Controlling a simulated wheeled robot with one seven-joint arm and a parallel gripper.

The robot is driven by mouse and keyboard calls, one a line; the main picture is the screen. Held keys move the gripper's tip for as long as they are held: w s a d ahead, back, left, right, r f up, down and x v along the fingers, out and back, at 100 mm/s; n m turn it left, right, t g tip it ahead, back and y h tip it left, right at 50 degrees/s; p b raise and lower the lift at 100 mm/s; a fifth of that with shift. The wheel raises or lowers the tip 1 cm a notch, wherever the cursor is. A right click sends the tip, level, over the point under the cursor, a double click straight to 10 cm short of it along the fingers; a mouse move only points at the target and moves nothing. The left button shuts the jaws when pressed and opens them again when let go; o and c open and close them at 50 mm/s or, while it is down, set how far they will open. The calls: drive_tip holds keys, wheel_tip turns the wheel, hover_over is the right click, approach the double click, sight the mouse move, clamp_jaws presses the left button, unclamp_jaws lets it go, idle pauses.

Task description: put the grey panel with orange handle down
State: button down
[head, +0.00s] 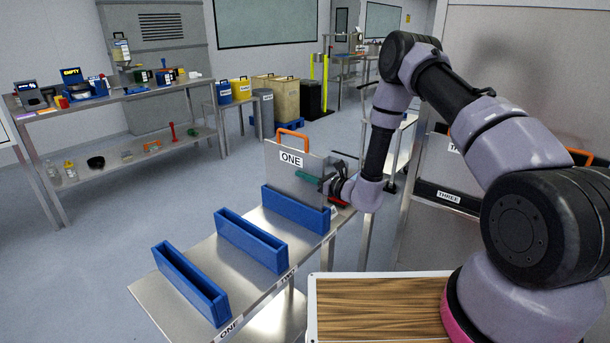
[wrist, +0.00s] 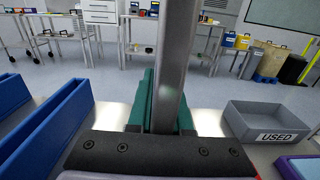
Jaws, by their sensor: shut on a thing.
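The grey panel (head: 287,178) is marked ONE, has an orange handle (head: 293,133) on top and stands upright at the far blue slot holder (head: 292,211). Its lower edge is hidden behind the holder's wall, so I cannot tell how deep it sits. My gripper (head: 310,179) is shut on the panel's right side edge, with a green finger against its face. In the wrist view the panel (wrist: 178,60) is a grey upright strip between the green fingers of my gripper (wrist: 163,115).
Two empty blue holders, a middle one (head: 251,240) and a near one (head: 190,284), share the steel table (head: 165,297). A grey bin marked USED (wrist: 268,122) stands right of the panel in the wrist view.

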drive_tip(key=shift+f, duration=0.1)
drive_tip(key=c, duration=0.8)
unclamp_jaws()
drive_tip(key=shift+c, duration=0.2)
drive_tip(key=v, duration=1.2)
drive_tip(key=shift+s, duration=0.1)
